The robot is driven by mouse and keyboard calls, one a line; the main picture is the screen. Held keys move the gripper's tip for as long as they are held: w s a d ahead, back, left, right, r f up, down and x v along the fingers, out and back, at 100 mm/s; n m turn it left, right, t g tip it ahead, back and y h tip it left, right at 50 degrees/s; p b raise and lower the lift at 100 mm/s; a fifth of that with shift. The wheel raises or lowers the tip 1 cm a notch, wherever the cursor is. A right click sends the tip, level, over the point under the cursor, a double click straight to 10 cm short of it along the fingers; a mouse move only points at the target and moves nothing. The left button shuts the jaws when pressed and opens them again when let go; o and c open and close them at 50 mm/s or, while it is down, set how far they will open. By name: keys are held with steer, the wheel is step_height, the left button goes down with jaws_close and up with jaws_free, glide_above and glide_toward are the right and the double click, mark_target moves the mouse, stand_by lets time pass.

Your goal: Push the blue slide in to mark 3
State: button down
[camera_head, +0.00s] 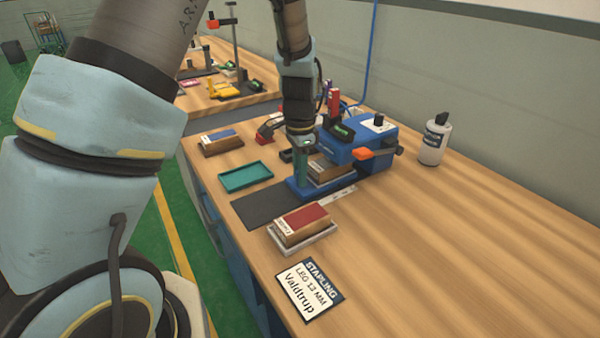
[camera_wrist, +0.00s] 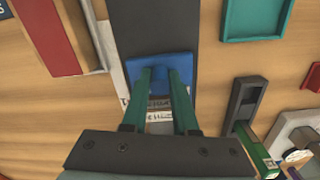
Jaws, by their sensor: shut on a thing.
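The blue slide (camera_head: 307,192) lies at the near side of the blue stapling machine (camera_head: 375,143), at the end of a dark mat (camera_head: 268,207). In the wrist view the slide's blue end (camera_wrist: 143,67) shows between and beyond my green fingers. My gripper (camera_head: 301,180) points down and is shut on the slide; its fingertips show in the wrist view (camera_wrist: 161,74). A brown block (camera_head: 328,171) sits behind the gripper, by the machine. A white mark strip (camera_head: 339,196) runs beside the slide. Its numbers are partly hidden and too small to read.
A teal tray (camera_head: 246,177) and a blue-topped block (camera_head: 222,142) stand left of the gripper. A red-topped block (camera_head: 303,224) on a pale tray is nearer. A stapling sign (camera_head: 309,290) lies in front. A white bottle (camera_head: 434,140) stands right. The right bench is clear.

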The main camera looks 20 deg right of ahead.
mark_target(311, 179)
steer(key=shift+d, duration=0.1)
steer(key=shift+w+d+r, duration=0.1)
steer(key=shift+w+d, duration=0.1)
steer(key=shift+d, duration=0.65)
steer(key=shift+w+d, duration=0.15)
steer(key=shift+d, duration=0.65)
steer(key=c, duration=0.7)
jaws_free()
step_height(311, 179, up, 11)
steer(key=shift+f+b, duration=0.15)
steer(key=shift+b, duration=0.55)
steer(key=shift+a, duration=0.1)
